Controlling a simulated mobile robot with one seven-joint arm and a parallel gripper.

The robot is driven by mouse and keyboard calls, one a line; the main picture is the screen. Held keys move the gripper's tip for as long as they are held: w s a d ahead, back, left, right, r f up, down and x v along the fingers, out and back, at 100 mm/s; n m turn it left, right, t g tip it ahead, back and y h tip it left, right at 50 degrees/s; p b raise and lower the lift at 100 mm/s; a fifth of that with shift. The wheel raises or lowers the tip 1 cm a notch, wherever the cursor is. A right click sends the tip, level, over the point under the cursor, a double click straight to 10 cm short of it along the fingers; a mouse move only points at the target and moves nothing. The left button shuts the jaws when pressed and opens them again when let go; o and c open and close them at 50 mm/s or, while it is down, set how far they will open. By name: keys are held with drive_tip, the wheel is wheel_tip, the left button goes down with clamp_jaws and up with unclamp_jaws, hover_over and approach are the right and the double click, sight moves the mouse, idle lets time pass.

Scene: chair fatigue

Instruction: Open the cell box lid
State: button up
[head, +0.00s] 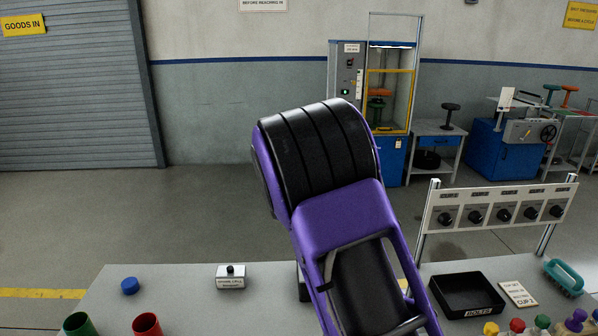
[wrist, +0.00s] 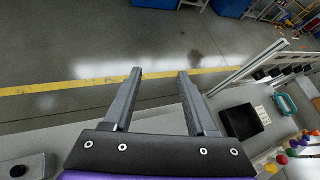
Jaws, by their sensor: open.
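My gripper (wrist: 160,76) is open and empty in the wrist view, its two dark fingers spread above the far edge of the bench. In the head view my arm covers the middle of the bench, and the fingertips cannot be made out. A small white labelled box with a black knob (head: 231,276) stands on the bench, left of my arm. Its label is too small to read surely; it may be the cell box. A grey block with a dark knob (wrist: 18,171) shows at the lower left of the wrist view, left of the gripper and apart from it.
A blue cap (head: 130,286), a green cup (head: 78,324) and a red cup (head: 147,324) are left.

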drive_tip(key=s+a+r, duration=0.3)
drive_tip(key=a+r, duration=0.1)
drive_tip(key=r, duration=0.6)
drive_tip(key=shift+a, duration=0.2)
idle(0.6)
drive_tip(key=shift+s+r, duration=0.15)
idle(0.3)
drive_tip(key=v, duration=1.7)
drive_tip(key=shift+s+a, duration=0.1)
